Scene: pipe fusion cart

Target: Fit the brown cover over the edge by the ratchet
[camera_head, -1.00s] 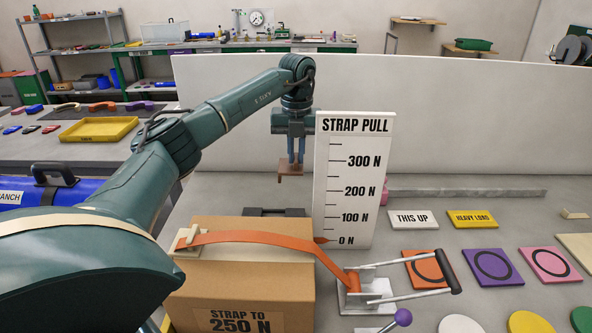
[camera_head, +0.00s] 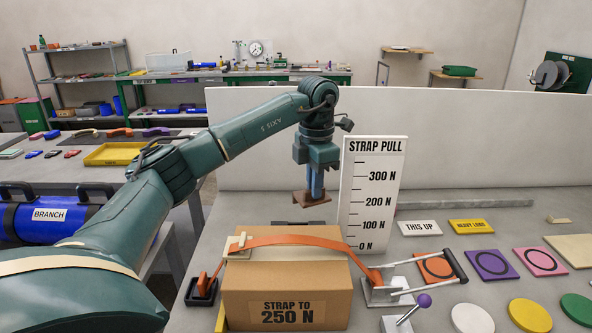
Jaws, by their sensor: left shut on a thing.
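My left gripper (camera_head: 316,190) points down and is shut on the brown cover (camera_head: 311,199), a small angled piece. It holds the cover in the air above and behind the cardboard box (camera_head: 288,283), left of the strap pull board. An orange strap (camera_head: 290,240) runs over the box top to the ratchet (camera_head: 381,290) at the box's right. A light edge piece (camera_head: 239,245) sits under the strap at the box's left top edge. The right top edge by the ratchet shows no cover. My right gripper is not in view.
The white strap pull board (camera_head: 371,195) stands close to the right of my gripper. Signs, coloured square tiles (camera_head: 491,265) and round discs (camera_head: 530,315) lie to the right. A purple-knobbed lever (camera_head: 424,300) stands in front of the ratchet. A blue branch pipe (camera_head: 50,215) lies at left.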

